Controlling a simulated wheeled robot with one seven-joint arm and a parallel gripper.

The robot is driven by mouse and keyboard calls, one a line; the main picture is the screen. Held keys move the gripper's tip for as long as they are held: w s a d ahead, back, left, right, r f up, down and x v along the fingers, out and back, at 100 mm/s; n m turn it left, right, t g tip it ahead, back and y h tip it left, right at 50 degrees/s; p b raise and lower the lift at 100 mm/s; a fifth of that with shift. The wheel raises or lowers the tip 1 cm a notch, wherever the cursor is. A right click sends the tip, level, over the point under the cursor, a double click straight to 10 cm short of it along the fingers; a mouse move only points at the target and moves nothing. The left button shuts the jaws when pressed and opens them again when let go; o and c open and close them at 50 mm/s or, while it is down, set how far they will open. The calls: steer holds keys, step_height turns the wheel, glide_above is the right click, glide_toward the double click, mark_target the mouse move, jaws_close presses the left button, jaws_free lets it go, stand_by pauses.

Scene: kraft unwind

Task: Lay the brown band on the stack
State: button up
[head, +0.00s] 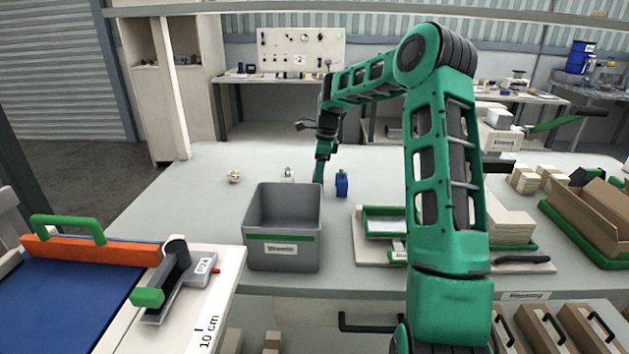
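My gripper (319,172) points down over the table behind the grey bin. Its green fingers show nearly edge-on, so I cannot tell whether they are apart or shut, or whether they hold anything. A stack of cream sheets (512,222) lies on a green-edged base right of my arm, which hides its left part. Smaller cream stacks (524,179) stand farther back at the right. I cannot make out a brown band for certain. A small tan, roundish item (234,176) lies on the table left of my gripper.
The grey bin (284,252) stands in front of my gripper, and a small blue bottle (342,183) stands just right of it. A brown cardboard tray (597,215) is at far right. A dark-handled tool (523,260) lies before the stack. The table's left part is mostly clear.

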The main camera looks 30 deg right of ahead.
steer(key=shift+f, duration=0.1)
steer(key=o, duration=0.9)
steer(key=r, duration=0.3)
steer(key=d+r, duration=0.1)
steer(key=r, duration=0.6)
steer(key=shift+s+d+r, duration=0.15)
steer(key=shift+s+r, duration=0.4)
steer(key=shift+r, duration=0.6)
